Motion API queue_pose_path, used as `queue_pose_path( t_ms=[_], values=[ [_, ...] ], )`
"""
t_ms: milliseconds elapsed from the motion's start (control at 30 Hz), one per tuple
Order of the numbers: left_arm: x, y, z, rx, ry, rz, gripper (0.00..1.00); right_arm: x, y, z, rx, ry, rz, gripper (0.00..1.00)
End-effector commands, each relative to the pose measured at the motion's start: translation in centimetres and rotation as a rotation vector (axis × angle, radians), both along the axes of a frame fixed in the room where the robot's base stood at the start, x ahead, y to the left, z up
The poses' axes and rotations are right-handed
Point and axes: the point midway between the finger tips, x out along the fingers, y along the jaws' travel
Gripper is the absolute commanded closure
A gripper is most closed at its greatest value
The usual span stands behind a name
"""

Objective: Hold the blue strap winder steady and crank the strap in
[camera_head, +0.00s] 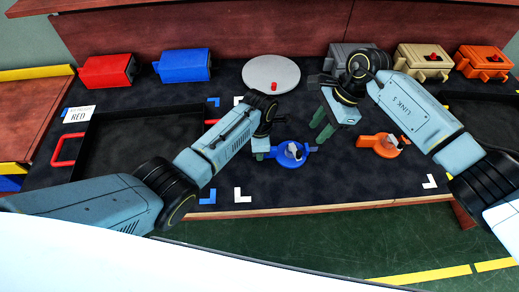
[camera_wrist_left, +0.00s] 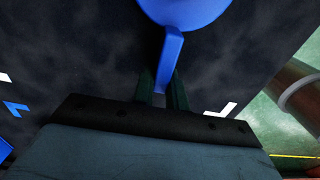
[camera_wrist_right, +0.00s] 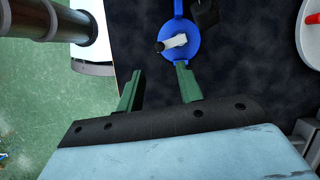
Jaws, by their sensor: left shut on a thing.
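The blue strap winder (camera_head: 291,154) lies on the dark mat, with a round body, a pale crank piece on top and a handle to its left. My left gripper (camera_head: 262,150) is shut on that handle; the left wrist view shows the blue handle (camera_wrist_left: 170,58) running between its green fingers (camera_wrist_left: 161,88). My right gripper (camera_head: 322,122) hangs above and to the right of the winder, open and empty. In the right wrist view its fingers (camera_wrist_right: 158,80) are apart, and the winder (camera_wrist_right: 180,48) with its pale crank (camera_wrist_right: 174,42) lies beyond the right finger.
An orange winder (camera_head: 384,146) lies to the right on the mat. A grey disc (camera_head: 271,75) with a small red piece is behind. Red (camera_head: 107,71), blue (camera_head: 185,65), tan (camera_head: 424,60) and orange (camera_head: 484,62) boxes line the back. A black tray (camera_head: 93,171) with red handles is left.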

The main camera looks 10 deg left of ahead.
Motion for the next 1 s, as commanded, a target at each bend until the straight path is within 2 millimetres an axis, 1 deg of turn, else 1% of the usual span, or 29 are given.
queue_pose_path(
  t_ms=[33, 67, 167, 267, 367, 700, 1000],
  values=[
    [0.0, 0.0, 0.0, 0.0, 0.0, 0.0, 1.0, 0.0, 0.0, 0.0, 0.0, 0.0, 0.0, 0.64],
    [0.0, 0.0, 0.0, 0.0, 0.0, 0.0, 1.0, 0.0, 0.0, 0.0, 0.0, 0.0, 0.0, 0.61],
    [0.0, 0.0, 0.0, 0.0, 0.0, 0.0, 1.0, 0.0, 0.1, 0.1, -0.006, 0.003, -0.012, 0.61],
    [0.0, 0.0, 0.0, 0.0, 0.0, 0.0, 1.0, -0.1, 0.3, 0.2, -0.026, 0.016, -0.06, 0.61],
    [0.0, 0.0, 0.0, 0.0, 0.0, 0.0, 1.0, -0.2, 0.8, 0.5, -0.065, 0.038, -0.156, 0.61],
    [0.0, 0.0, 0.0, 0.0, 0.0, 0.0, 1.0, -0.9, 2.5, 1.7, -0.241, 0.101, -0.651, 0.61],
    [0.0, 0.0, 0.0, 0.0, 0.0, 0.0, 1.0, -1.4, 3.5, 2.5, -0.339, 0.101, -1.084, 0.61]
  ],
)
